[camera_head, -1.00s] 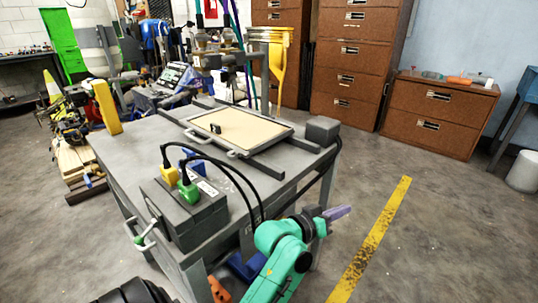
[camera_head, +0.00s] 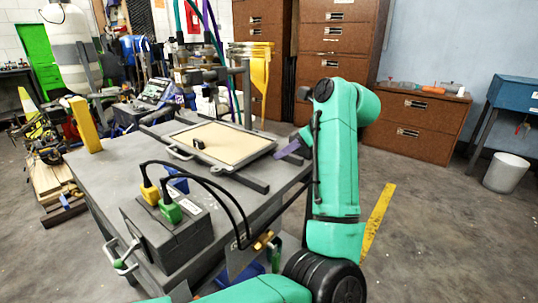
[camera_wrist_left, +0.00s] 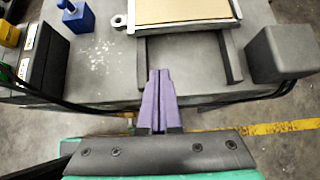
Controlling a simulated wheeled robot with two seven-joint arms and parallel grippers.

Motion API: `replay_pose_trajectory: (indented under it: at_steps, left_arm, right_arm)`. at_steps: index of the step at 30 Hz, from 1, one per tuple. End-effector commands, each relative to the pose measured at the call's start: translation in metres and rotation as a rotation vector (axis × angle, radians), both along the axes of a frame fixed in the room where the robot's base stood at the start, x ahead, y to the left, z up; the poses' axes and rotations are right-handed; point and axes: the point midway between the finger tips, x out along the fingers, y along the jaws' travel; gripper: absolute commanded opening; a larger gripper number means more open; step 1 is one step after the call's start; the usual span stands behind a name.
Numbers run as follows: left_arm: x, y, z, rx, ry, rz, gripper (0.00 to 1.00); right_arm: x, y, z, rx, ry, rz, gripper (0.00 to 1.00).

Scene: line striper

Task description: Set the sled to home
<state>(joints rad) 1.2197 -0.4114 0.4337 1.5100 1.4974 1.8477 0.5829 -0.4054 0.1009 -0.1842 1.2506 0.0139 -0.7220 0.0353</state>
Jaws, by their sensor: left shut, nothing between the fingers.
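The sled (camera_head: 238,131) is a flat grey-framed tray with a tan board and a small black piece on top. It rests on two dark rails on the grey bench (camera_head: 108,178). In the left wrist view the sled's near edge (camera_wrist_left: 185,25) lies beyond a bare stretch between the rails (camera_wrist_left: 231,60). My left gripper (camera_head: 284,152) has purple fingers, shut and empty, near the bench's right edge. In its wrist view the closed fingers (camera_wrist_left: 157,72) point toward the sled, apart from it as far as shown. My right gripper is out of view.
A control box (camera_head: 170,235) with yellow and green plugs and looping black cables stands at the bench's near side. A grey block (camera_wrist_left: 280,52) sits right of the rails. A blue piece (camera_wrist_left: 76,16) is at left. Cabinets (camera_head: 335,50) stand behind.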

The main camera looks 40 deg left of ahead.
Motion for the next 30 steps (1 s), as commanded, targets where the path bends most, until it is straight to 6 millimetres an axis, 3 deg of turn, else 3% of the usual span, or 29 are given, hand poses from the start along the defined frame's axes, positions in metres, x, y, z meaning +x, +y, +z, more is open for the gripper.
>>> replay_pose_trajectory:
  at_steps: [12,19,30]
  left_arm:
    - [-0.003,0.068,-0.061,0.005,0.003,0.005,0.00]
    - [-0.003,0.100,-0.057,0.005,0.001,0.003,0.00]
    - [-0.003,0.104,-0.057,0.006,0.002,0.002,0.00]
  right_arm:
    - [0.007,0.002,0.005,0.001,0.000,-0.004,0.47]
    - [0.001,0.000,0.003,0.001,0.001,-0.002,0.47]
    - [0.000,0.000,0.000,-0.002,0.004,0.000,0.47]
